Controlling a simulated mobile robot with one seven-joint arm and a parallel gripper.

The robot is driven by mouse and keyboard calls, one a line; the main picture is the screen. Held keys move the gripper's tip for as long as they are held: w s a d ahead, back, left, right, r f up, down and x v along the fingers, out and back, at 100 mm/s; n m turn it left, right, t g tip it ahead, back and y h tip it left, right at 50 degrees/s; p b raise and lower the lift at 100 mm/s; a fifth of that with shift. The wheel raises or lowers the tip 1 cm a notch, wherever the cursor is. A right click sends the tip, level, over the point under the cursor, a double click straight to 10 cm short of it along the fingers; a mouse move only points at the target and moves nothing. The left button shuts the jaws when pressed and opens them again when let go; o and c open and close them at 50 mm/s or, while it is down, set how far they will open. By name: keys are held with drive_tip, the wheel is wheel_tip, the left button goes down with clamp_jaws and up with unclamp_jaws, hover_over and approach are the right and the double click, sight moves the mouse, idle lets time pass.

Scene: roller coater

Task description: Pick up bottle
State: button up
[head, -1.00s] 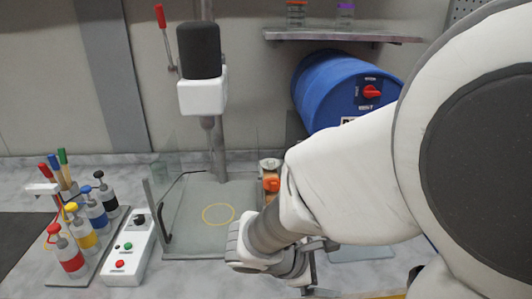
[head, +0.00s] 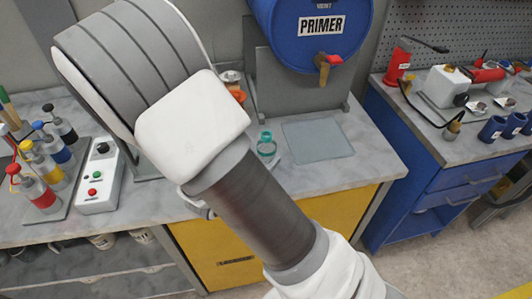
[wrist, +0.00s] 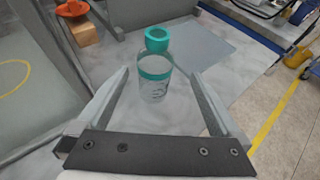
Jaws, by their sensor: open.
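A small clear bottle with a teal cap and teal band (wrist: 154,75) stands upright on the grey counter in the wrist view, just beyond and between my fingers. My gripper (wrist: 155,95) is open, with one finger on each side of the picture and nothing visibly gripped. In the head view the bottle (head: 266,147) shows only as a small teal-topped shape beside my arm, which hides my gripper there.
A grey mat (head: 318,140) lies right of the bottle. A blue primer drum (head: 310,35) with a tap hangs above it. Squeeze bottles (head: 38,190) and a white button box (head: 100,178) stand at the left. A blue cabinet (head: 420,190) stands at the right.

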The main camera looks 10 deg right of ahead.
sight(268, 134)
drive_tip(key=x, duration=0.4)
drive_tip(key=shift+w+d, duration=0.1)
drive_tip(key=shift+a+x, duration=0.15)
drive_tip(key=shift+x, duration=1.15)
drive_tip(key=shift+a+x, duration=0.15)
drive_tip(key=shift+x, duration=1.15)
drive_tip(key=shift+w+f, duration=0.15)
drive_tip(key=shift+w, duration=0.05)
drive_tip(key=c, duration=1.4)
drive_tip(key=shift+r+p, duration=0.65)
drive_tip(key=shift+r, duration=0.05)
wheel_tip(268, 134, up, 3)
drive_tip(key=shift+r+p, duration=0.2)
drive_tip(key=shift+p, duration=1)
drive_tip(key=s+d+r+p, duration=0.4)
drive_tip(key=s+d+r, duration=0.1)
drive_tip(key=s, duration=0.3)
drive_tip(key=shift+d+r, duration=0.3)
drive_tip(key=shift+r, duration=0.2)
